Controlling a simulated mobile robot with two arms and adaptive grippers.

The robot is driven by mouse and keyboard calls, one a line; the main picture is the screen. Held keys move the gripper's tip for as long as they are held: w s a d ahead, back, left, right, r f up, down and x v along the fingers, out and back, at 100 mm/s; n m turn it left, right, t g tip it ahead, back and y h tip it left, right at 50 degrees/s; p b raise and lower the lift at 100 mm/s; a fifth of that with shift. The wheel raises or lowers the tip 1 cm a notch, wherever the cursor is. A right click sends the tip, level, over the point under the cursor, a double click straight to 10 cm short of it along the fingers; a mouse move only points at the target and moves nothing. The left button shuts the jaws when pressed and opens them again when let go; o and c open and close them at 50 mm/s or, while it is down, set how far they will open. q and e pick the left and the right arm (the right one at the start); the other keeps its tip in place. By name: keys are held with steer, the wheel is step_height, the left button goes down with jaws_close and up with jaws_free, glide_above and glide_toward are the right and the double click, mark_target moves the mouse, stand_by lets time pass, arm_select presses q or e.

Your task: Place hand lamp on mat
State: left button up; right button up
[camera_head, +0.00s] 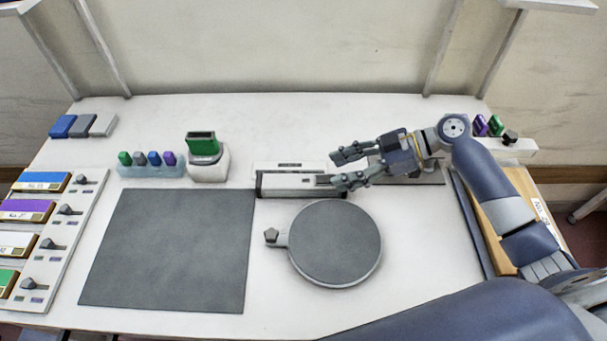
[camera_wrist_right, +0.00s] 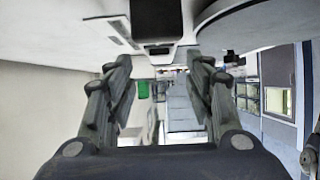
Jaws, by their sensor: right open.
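No object is labelled as the hand lamp. A device with a dark green top (camera_head: 203,147) standing in a white holder (camera_head: 208,168) at the back left may be it. A large dark grey square mat (camera_head: 170,250) lies bare at the front left. A smaller dark mat (camera_head: 428,174) lies partly hidden under my right gripper (camera_head: 341,170). That gripper is open and empty, its fingers pointing left beside the right end of a white tunnel-like box (camera_head: 285,184). The wrist view shows the open fingers (camera_wrist_right: 162,66) with nothing between them. My left gripper is not in view.
A round grey turntable (camera_head: 335,243) with a small knob stands front of centre. A rack of coloured pieces (camera_head: 150,170) is left of the holder. A panel of switches (camera_head: 62,240) lines the left edge. A wooden board (camera_head: 500,222) lies under my right arm.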

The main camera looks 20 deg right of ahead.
mark_target(304, 181)
steer(key=shift+w+a+f, duration=0.1)
steer(key=shift+a, duration=0.3)
steer(key=x, duration=0.2)
steer(key=p+x, duration=0.1)
steer(key=shift+a, duration=0.5)
steer(key=shift+w+a+f+p, duration=0.15)
steer(key=shift+a+f+p, duration=0.2)
steer(key=shift+a+p, duration=0.1)
steer(key=shift+w+a+f+p, duration=0.1)
steer(key=shift+w+a+p, duration=0.05)
steer(key=shift+a+p, duration=0.2)
steer(key=p+x, duration=0.1)
steer(key=x, duration=0.2)
steer(key=shift+w+a, duration=0.1)
steer(key=shift+a, duration=0.1)
steer(key=shift+w+a+f, duration=0.1)
steer(key=shift+a+f, duration=0.15)
steer(key=shift+f, duration=0.05)
steer(key=shift+c, duration=0.3)
